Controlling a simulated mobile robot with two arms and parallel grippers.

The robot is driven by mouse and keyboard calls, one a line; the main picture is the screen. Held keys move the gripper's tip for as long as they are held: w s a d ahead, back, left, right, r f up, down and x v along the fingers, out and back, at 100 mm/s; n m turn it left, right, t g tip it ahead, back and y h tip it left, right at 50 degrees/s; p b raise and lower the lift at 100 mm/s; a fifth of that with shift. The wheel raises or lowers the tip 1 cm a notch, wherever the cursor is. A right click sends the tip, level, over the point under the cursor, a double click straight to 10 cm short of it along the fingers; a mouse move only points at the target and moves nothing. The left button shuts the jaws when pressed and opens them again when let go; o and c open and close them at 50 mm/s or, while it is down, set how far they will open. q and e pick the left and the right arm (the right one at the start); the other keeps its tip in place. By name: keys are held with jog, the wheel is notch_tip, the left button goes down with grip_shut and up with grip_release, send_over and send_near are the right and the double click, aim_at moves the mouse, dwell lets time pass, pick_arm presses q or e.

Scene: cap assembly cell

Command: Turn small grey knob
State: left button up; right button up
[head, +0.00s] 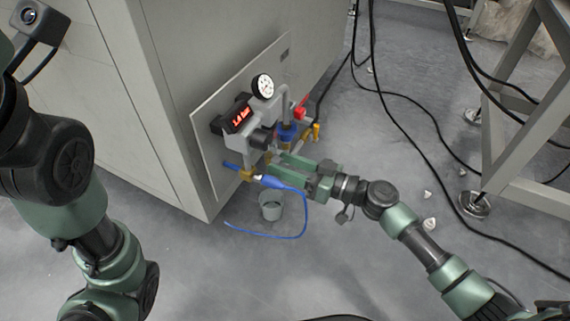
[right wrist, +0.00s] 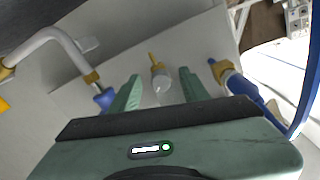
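A pneumatic panel on the side of the grey cabinet carries a round gauge (head: 262,87), a red digital display (head: 240,117) and grey valve bodies. A small dark grey knob-like part (head: 262,138) sticks out below the display; I cannot tell for sure that it is the small grey knob. My right gripper (head: 283,164) is just below and right of it, pointing at the panel. In the right wrist view my right gripper (right wrist: 158,92) is open, its green fingers either side of a clear, pale part (right wrist: 161,84) with a yellow tip. Contact is not visible. My left gripper is out of view.
A blue hose (head: 305,215) loops below the right gripper, near a small grey bucket (head: 270,206) on the floor. A red handle (head: 301,108) and a blue part (head: 287,132) sit close by. Black cables and a metal frame (head: 492,130) stand at right.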

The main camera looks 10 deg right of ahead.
jog(key=p+v, duration=0.2)
jog(key=v, duration=0.5)
jog(key=shift+s+d, duration=0.25)
jog(key=shift+d, duration=0.05)
